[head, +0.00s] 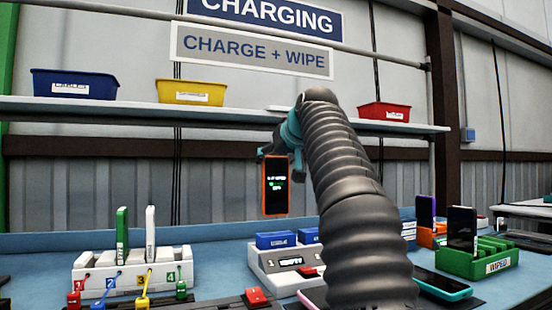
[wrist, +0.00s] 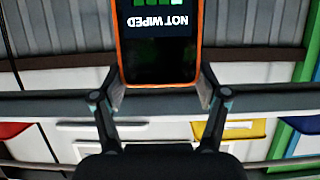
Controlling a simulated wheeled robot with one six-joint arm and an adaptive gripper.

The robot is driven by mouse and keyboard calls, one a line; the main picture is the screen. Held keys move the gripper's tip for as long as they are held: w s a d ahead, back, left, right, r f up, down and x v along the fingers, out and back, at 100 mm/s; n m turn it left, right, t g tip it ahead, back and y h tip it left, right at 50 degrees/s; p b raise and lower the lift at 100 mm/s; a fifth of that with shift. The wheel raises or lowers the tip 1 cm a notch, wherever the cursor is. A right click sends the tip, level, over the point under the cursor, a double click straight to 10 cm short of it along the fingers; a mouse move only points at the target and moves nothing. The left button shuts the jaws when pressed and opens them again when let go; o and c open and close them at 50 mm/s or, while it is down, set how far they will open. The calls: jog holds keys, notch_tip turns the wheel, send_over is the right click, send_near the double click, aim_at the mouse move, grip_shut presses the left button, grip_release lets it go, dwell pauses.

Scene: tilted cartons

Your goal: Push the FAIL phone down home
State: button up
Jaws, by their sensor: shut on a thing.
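My gripper (head: 277,153) is shut on an orange-cased phone (head: 275,190), which hangs upright in the air above the bench. In the wrist view the phone (wrist: 158,60) sits between the two fingertips (wrist: 160,92), and its dark screen reads NOT WIPED upside down, with green marks. In the head view its small text is hard to read. No phone visibly reads FAIL. A white numbered dock (head: 130,270) holds a green phone (head: 122,235) and a white phone (head: 150,233) upright. A green rack marked WIPED (head: 480,262) holds a dark-screened phone (head: 462,230).
A white device (head: 275,262) with blue blocks and a red button stands below the held phone. An orange stand holds a purple phone (head: 426,212). A teal-edged phone (head: 442,285) lies flat at right. Blue (head: 75,85), yellow (head: 191,92) and red (head: 384,111) bins line the shelf.

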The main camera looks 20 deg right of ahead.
aim_at(277, 189)
jog(key=shift+f+b, duration=3.55)
jog(key=shift+f, duration=0.55)
dwell(3.9)
